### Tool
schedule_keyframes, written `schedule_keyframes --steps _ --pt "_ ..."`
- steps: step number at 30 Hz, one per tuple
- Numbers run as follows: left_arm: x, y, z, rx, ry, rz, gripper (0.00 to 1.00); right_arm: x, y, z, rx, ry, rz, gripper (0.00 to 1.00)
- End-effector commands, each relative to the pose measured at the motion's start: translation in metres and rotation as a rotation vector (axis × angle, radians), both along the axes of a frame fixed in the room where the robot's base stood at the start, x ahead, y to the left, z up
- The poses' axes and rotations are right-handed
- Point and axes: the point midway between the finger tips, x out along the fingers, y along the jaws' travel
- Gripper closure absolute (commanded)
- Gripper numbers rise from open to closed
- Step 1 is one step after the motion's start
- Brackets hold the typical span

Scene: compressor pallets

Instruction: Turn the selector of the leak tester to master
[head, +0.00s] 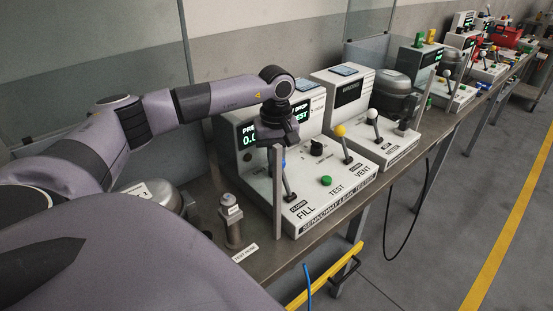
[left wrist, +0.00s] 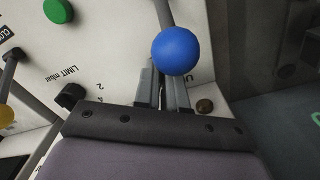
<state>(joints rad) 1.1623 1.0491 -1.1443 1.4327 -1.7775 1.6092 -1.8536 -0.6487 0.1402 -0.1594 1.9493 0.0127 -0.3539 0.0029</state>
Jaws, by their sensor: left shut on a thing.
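The leak tester (head: 335,192) is a white console on the bench, with a lit display (head: 248,140) on which "TEST" can be read. My left gripper (head: 275,138) points down at its deck, behind the blue-knobbed FILL lever (head: 288,182). In the left wrist view the fingers (left wrist: 163,92) are close together, shut on what seems to be the selector. The blue ball (left wrist: 175,50) covers the fingertips, so the selector and its setting are hidden. A black LIMIT knob (left wrist: 70,95) stands beside the gripper. My right gripper is not in view.
On the same deck are a green TEST button (head: 326,181) and the yellow-knobbed VENT lever (head: 342,142). A thin grey post (head: 278,200) rises close to the gripper. A small metal fitting (head: 231,222) stands left. More test stations line the bench to the right.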

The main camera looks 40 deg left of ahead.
Motion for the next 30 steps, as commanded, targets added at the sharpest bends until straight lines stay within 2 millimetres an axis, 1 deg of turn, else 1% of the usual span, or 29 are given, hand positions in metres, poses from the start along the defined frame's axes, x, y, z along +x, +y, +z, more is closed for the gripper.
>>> schedule_keyframes --steps 11,12,22,26,30 --pt "0.0 0.0 0.001 -0.001 -0.001 -0.008 1.0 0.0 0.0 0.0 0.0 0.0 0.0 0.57" --pt "0.0 0.0 0.001 -0.001 -0.001 -0.008 0.8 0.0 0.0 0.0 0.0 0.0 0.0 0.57" --pt "0.0 0.0 0.002 -0.001 -0.001 -0.006 0.79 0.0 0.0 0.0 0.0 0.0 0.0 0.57" --pt "0.001 0.0 0.016 -0.001 -0.004 -0.005 0.79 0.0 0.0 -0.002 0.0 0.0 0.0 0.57" --pt "0.001 0.0 0.039 0.0 -0.006 -0.005 0.79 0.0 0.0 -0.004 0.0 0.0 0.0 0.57"
